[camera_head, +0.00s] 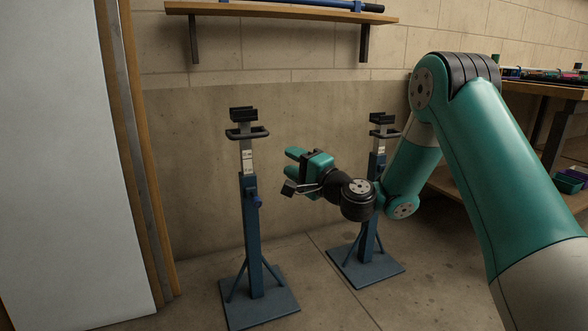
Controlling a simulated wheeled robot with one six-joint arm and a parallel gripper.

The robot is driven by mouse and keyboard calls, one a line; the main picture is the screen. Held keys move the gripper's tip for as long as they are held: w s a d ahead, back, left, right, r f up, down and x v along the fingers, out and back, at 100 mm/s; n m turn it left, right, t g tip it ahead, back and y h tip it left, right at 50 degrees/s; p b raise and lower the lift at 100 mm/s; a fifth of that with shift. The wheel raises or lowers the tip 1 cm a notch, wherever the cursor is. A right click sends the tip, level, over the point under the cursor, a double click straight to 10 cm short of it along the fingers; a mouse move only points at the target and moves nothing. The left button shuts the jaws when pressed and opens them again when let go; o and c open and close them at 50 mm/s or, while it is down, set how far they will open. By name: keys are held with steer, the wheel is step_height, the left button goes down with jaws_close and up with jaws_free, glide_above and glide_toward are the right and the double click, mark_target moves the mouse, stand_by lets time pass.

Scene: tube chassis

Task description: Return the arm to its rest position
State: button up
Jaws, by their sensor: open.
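My teal and black arm comes in from the right, bends at the elbow at the upper right, and reaches down and left. My gripper (289,171) is in the middle of the view, between two blue stands, pointing left. Its jaws are open and nothing shows between them. The left stand (252,225) is upright with an empty black cradle on top. The right stand (368,240) is upright behind my wrist and forearm, which hide part of its post. Its black cradle also looks empty.
A wooden wall shelf (290,12) at the top holds a blue tube (300,3). A wooden bench (545,90) with small items stands at the right. A pale panel (70,170) leans at the left. The concrete floor (340,300) in front is clear.

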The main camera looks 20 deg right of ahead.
stand_by(0.3)
steer(key=s+a+r+n+g+y+p, duration=0.2)
steer(key=s+a+r+n+g+p, duration=0.15)
steer(key=s+a+n+g, duration=0.45)
steer(key=s+a+r+n+g+y+p, duration=0.25)
steer(key=s+a+r+n+g, duration=0.3)
steer(key=s+a, duration=0.35)
steer(key=s+d+n+g+h+p, duration=0.2)
steer(key=s+d+n+h+p, duration=0.15)
steer(key=s, duration=0.75)
steer(key=s+d+n+g+h+p, duration=0.25)
steer(key=s+h, duration=0.25)
steer(key=s, duration=0.5)
step_height(320, 180, up, 38)
steer(key=p, duration=3.7)
steer(key=shift+w+r, duration=0.15)
steer(key=shift+w, duration=0.15)
